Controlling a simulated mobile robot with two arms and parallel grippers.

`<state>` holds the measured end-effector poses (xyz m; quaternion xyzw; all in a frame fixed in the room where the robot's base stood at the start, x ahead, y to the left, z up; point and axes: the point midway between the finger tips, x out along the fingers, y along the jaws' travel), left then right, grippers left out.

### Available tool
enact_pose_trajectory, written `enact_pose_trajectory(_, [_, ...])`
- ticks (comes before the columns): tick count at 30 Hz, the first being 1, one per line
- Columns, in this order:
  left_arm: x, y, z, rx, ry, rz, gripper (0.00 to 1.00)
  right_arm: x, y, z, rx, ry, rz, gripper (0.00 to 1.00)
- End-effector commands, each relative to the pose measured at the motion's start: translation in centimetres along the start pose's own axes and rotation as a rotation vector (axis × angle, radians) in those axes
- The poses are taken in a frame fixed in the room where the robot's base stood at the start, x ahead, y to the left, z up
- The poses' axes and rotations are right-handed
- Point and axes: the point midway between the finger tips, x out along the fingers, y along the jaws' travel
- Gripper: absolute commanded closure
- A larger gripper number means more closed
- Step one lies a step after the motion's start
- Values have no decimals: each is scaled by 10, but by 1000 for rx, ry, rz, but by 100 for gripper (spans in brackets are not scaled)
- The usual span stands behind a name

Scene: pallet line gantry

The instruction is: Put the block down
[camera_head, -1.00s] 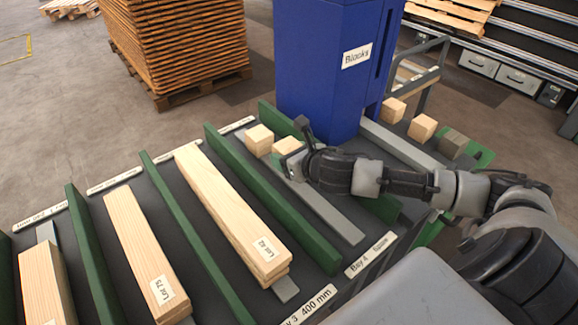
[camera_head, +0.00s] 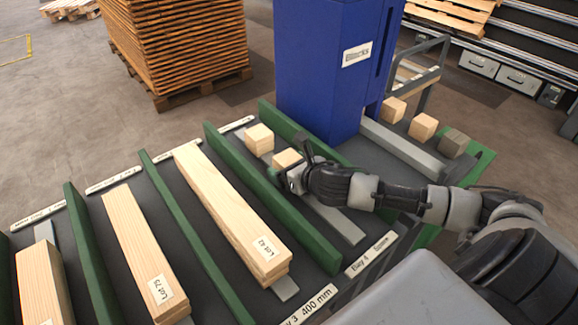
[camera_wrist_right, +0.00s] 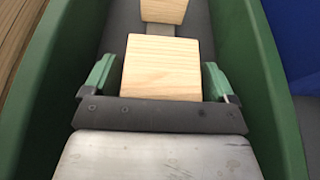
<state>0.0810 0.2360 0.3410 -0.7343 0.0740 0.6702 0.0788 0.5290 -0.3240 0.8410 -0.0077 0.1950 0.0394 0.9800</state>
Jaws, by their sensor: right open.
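A pale wooden block (camera_head: 287,159) sits in Bay 4, between two green dividers and over the grey strip. My right gripper (camera_head: 293,178) is low beside it, partly hiding it in the head view. In the right wrist view the block (camera_wrist_right: 161,68) stands between the two green fingertips of my right gripper (camera_wrist_right: 157,78), with a narrow gap on each side. The gripper is open. A second wooden block (camera_head: 259,139) lies just beyond it in the same bay and is cut by the top edge of the wrist view. My left gripper is not in view.
A green divider (camera_head: 265,200) runs left of the bay. A blue Blocks bin (camera_head: 330,80) rises behind. Several cubes, including a wooden one (camera_head: 423,127), lie to its right. Long planks (camera_head: 230,210) fill the bays on the left. The near strip (camera_head: 340,222) is clear.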

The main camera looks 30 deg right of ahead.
Motion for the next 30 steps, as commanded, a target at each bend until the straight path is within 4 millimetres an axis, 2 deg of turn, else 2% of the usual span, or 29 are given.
enact_pose_trajectory(5, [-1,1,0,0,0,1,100,-1,0,2,0,0,0,13])
enact_pose_trajectory(8, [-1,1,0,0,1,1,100,-8,-1,2,-3,3,-2,13])
enact_pose_trajectory(21, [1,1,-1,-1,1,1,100,-87,0,0,-6,6,0,13])
enact_pose_trajectory(30, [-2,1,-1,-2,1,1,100,-115,-1,2,-4,4,-3,13])
